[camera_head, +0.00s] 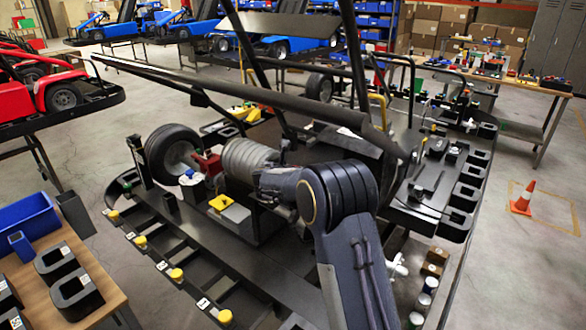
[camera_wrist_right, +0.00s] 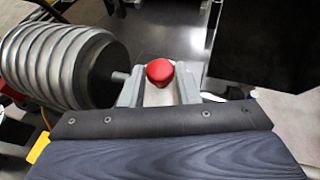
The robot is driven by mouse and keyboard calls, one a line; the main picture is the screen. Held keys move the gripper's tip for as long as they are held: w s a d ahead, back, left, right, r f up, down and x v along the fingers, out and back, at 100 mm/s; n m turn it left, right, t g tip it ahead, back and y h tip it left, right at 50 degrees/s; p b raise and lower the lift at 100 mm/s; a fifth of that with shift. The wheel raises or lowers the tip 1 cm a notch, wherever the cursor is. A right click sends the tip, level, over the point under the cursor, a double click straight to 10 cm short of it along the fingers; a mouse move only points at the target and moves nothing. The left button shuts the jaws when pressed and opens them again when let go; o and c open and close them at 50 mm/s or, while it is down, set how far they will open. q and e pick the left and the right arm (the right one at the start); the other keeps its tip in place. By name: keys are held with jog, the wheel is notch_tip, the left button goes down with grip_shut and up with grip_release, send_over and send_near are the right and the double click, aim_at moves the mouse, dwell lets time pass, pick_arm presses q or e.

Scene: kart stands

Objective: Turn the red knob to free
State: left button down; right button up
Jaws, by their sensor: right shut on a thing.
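The red knob (camera_wrist_right: 160,71) is a small round-topped red cap, seen in the right wrist view just above the middle. My right gripper (camera_wrist_right: 159,84) is shut on it, with one grey finger on each side. The knob's lower part and its markings are hidden, so I cannot read its setting. In the head view my right arm reaches in from the bottom over the kart and covers the knob. My left gripper is in neither view.
The black kart frame (camera_head: 165,222) carries a ribbed grey cylinder (camera_head: 246,160), which is close left of the knob in the wrist view (camera_wrist_right: 62,66). A wheel (camera_head: 172,152) stands left. Roll bars cross above. An orange cone (camera_head: 522,197) stands on the floor at right.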

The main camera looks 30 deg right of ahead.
dwell(0.3)
jog(key=o, duration=0.9)
jog(key=shift+o, duration=0.2)
jog(key=b+v, duration=0.2)
jog(key=v, duration=0.5)
jog(key=shift+s+a+r, duration=0.15)
jog(key=shift+s+a, duration=0.1)
